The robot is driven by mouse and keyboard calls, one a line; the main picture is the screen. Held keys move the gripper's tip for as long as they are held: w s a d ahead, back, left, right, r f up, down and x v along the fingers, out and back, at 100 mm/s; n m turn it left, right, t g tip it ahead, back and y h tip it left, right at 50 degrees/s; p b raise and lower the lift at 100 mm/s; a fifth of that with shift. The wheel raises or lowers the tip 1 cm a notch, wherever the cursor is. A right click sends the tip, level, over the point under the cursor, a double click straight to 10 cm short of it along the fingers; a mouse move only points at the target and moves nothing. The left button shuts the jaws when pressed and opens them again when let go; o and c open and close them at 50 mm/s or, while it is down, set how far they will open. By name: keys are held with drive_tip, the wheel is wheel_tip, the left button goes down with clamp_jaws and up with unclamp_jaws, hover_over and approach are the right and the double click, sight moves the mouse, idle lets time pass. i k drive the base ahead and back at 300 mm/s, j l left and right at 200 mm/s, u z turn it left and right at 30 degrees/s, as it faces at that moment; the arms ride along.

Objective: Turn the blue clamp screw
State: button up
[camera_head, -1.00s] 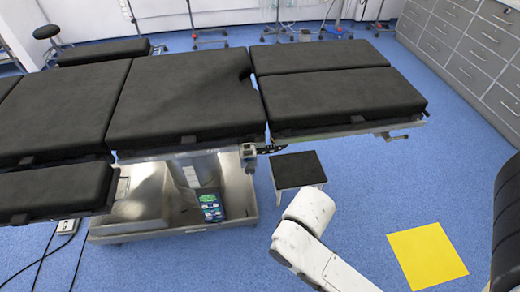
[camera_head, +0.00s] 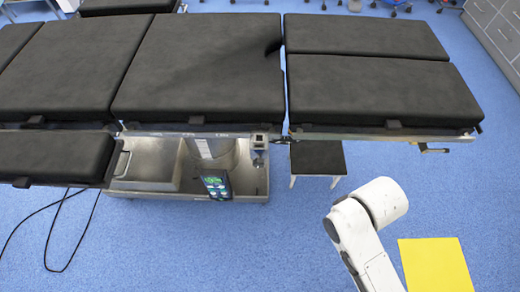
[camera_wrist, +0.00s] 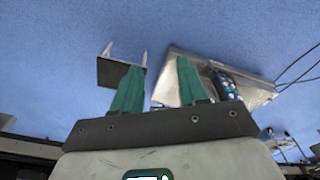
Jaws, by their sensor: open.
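I cannot make out a blue clamp screw in either view. In the head view a small metal clamp (camera_head: 258,142) sits on the side rail of the black-padded operating table (camera_head: 200,70), near the gap between its sections; no blue part is clear on it. My gripper (camera_wrist: 158,64) shows in the wrist view with its two green fingers apart and nothing between them. In the head view only my white arm shows, at the lower right, apart from the table; the gripper itself is out of that picture.
A black step stool (camera_head: 318,158) stands below the table's right section. The metal table base (camera_head: 150,165) holds a hand control (camera_head: 216,186). A crank-like handle (camera_head: 432,149) juts out at the right end. Black cables (camera_head: 72,225) lie at lower left. A yellow mat (camera_head: 435,265) lies at lower right.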

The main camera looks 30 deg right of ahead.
sight(259, 162)
drive_tip(key=k+j, duration=0.15)
drive_tip(key=j, duration=0.2)
drive_tip(key=k+j+u, duration=0.1)
drive_tip(key=j, duration=0.25)
drive_tip(key=k+j, duration=0.15)
drive_tip(key=j, duration=0.25)
